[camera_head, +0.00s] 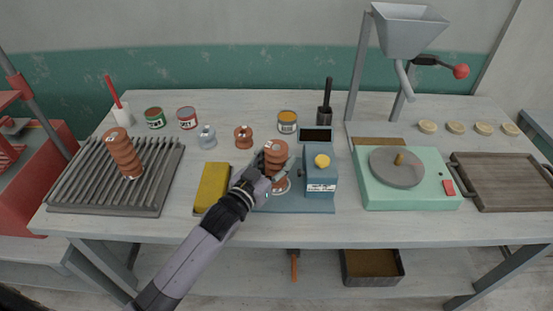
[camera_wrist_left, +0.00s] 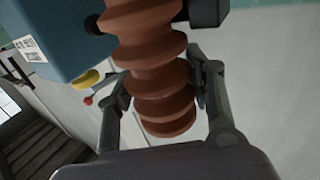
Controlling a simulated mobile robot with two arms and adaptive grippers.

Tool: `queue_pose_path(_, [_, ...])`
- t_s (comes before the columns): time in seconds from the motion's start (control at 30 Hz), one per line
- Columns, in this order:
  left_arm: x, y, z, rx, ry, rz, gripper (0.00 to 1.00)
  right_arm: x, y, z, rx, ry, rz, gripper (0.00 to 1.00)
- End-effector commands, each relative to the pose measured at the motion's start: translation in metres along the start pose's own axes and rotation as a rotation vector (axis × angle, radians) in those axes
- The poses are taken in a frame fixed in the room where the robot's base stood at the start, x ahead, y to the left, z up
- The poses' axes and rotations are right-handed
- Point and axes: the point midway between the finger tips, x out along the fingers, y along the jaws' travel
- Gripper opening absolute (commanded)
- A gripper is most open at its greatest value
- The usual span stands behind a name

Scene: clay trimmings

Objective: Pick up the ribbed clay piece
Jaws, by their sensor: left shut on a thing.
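The ribbed clay piece (camera_head: 277,151) is a brown, ridged cylinder in front of the blue machine in the head view. My left gripper (camera_head: 268,169) is shut on it, one finger on each side. In the left wrist view, the ribbed clay piece (camera_wrist_left: 158,85) runs from the top edge down between the fingers of the left gripper (camera_wrist_left: 162,90). Its lower end shows in the head view just above or on a round plate; I cannot tell whether they touch. My right gripper is not in view.
The blue machine (camera_head: 319,178) with a yellow knob stands right beside the held piece. A yellow block (camera_head: 212,186) lies left of it. Small grey (camera_head: 207,137) and brown (camera_head: 243,137) spools stand behind. The slatted rack (camera_head: 85,190) is at left, the green turntable unit (camera_head: 400,199) at right.

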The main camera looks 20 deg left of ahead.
Motion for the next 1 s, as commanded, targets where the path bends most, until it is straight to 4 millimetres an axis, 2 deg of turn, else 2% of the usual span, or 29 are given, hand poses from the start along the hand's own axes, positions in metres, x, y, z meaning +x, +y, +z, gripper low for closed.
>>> queue_pose_path(0.17, [-0.019,0.012,-0.016,-0.003,0.008,0.002,0.00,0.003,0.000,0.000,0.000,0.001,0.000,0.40])
queue_pose_path(0.6, [-0.095,0.055,-0.062,-0.003,0.008,0.000,0.00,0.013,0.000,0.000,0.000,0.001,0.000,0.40])
queue_pose_path(0.8, [-0.110,0.065,-0.072,0.000,0.007,0.000,0.00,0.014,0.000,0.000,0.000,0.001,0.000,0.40])
queue_pose_path(1.0, [-0.114,0.066,-0.074,0.000,0.005,-0.001,0.00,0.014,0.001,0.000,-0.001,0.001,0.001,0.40])
